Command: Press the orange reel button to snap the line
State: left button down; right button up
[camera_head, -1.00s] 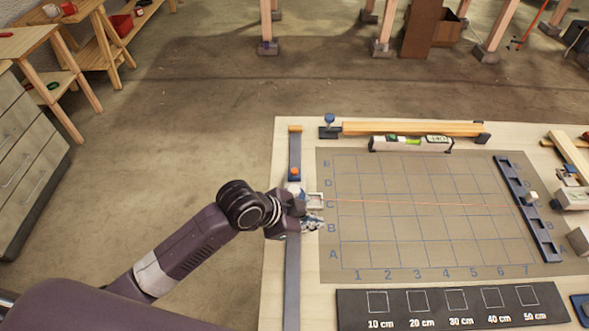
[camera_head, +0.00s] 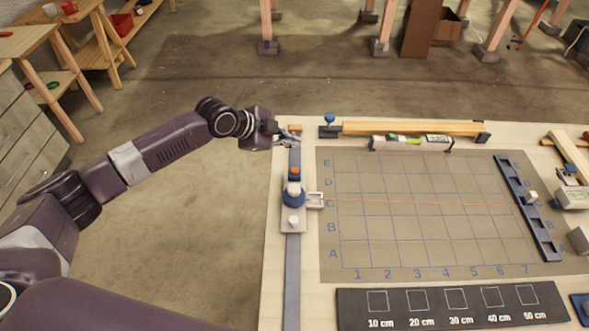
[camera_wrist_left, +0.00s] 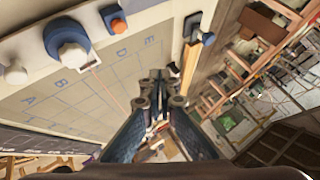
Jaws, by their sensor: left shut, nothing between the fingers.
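The orange button (camera_head: 294,170) sits on a dark block on the rail at the board's left side, just beyond the blue reel (camera_head: 293,198) with its white knob. The button (camera_wrist_left: 119,26) and reel (camera_wrist_left: 69,45) also show in the left wrist view. A thin orange line (camera_head: 420,203) runs from the reel's side across the mat near row C to the bar at right. My left gripper (camera_head: 290,138) is shut and empty, near the rail's far end, beyond the button and apart from it. It also shows in the left wrist view (camera_wrist_left: 160,82). My right gripper is not in view.
A gridded mat (camera_head: 400,245) covers the board's middle. A spirit level (camera_head: 411,143) and a wooden lath (camera_head: 410,128) lie along the far edge, with a blue-knobbed clamp (camera_head: 329,125) close to my gripper. A dark bar (camera_head: 528,208) stands at right. Floor left of the board is clear.

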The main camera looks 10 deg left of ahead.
pick_arm(q)
jog(key=b, duration=0.6)
send_over(293, 171)
notch_tip(293, 171, down, 8)
jog(key=shift+r, duration=0.2)
jog(key=shift+f+b, duration=0.4)
jog(key=shift+f, duration=0.25)
jog(key=shift+f, duration=0.1)
dwell(0.6)
jog(key=shift+f, duration=0.25)
